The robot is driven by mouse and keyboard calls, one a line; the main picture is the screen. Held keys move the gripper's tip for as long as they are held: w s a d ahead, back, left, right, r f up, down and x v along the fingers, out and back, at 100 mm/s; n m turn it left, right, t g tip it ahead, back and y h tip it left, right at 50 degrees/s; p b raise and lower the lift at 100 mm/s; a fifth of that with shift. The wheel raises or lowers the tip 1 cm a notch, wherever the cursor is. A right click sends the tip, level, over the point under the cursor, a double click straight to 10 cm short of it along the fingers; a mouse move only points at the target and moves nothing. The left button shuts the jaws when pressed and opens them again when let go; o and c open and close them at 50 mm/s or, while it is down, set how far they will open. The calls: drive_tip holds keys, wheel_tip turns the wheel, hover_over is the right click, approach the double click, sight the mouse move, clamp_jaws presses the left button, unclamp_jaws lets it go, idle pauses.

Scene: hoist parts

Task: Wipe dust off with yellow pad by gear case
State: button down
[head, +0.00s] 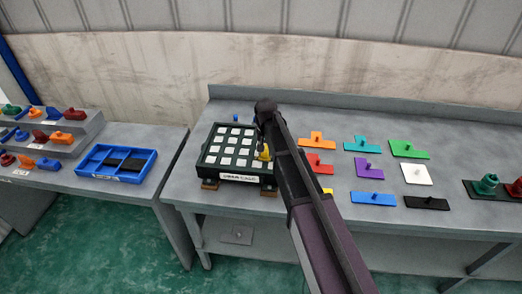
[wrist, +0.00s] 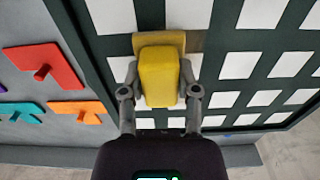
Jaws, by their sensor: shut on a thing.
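The gear case (head: 209,160) is a dark green, grid-topped box with white square openings and a front label, standing on the bench. My gripper (wrist: 159,92) is shut on the yellow pad (wrist: 158,78), with one finger on each side of its upright grip. The pad also shows in the head view (head: 264,154), at the right side of the case top. Its wide base lies over a dark bar of the grid; I cannot tell whether it touches. A brownish patch (wrist: 195,42) shows on the bar beside the pad. My arm hides part of the case's right side.
Several coloured knobbed pieces, such as a red one (head: 319,164) and a purple one (head: 368,168), lie right of the case. A blue divided tray (head: 151,167) is on the left table. Bare bench (head: 300,113) shows behind the pieces.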

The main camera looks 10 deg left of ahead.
drive_tip(key=shift+d, duration=0.2)
drive_tip(key=shift+r, duration=0.15)
wheel_tip(320, 180, up, 6)
drive_tip(key=p, duration=0.6)
idle(0.7)
drive_tip(key=shift+r+p, duration=1.4)
drive_tip(key=shift+p, duration=0.1)
drive_tip(key=shift+w, duration=0.1)
